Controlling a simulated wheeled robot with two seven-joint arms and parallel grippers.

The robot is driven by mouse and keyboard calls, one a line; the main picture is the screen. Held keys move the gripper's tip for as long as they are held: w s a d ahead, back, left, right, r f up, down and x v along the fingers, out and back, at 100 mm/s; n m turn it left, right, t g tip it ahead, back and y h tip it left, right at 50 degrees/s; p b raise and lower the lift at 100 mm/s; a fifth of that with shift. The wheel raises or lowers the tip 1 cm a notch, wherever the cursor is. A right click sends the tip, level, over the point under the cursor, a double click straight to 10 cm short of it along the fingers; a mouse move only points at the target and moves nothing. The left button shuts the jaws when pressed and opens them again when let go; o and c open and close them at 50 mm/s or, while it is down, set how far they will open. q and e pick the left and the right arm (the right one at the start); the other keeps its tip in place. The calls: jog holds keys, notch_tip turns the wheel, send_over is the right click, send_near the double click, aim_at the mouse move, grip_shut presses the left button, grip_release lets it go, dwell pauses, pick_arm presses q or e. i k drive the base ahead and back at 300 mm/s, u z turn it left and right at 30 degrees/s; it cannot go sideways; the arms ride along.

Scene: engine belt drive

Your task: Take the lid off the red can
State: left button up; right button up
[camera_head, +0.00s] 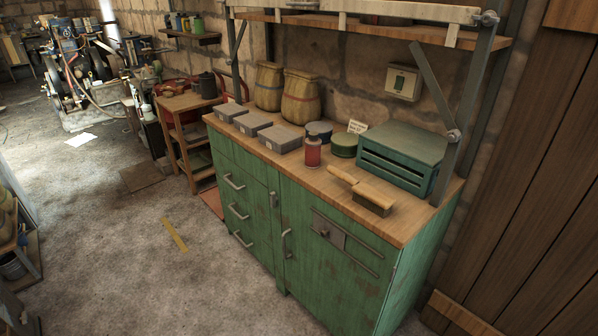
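A small red can (313,153) stands upright on the wooden top of the green cabinet (330,188), near the middle of its front edge. A dark lid or cap (313,138) covers its top. Neither of my grippers shows in the head view, so nothing is seen touching the can.
Several grey boxes (280,138) sit left of the can. A green round tin (344,145) and a blue-grey one (319,131) stand behind it. A wooden-handled brush (372,199) and a green metal box (402,155) are to the right. Open floor (150,235) lies at the left.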

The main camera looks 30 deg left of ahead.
aim_at(313, 148)
jog(key=z, duration=0.15)
jog(key=k, duration=0.45)
jog(key=u, duration=1.1)
jog(key=i, duration=1.45)
jog(key=z, duration=0.5)
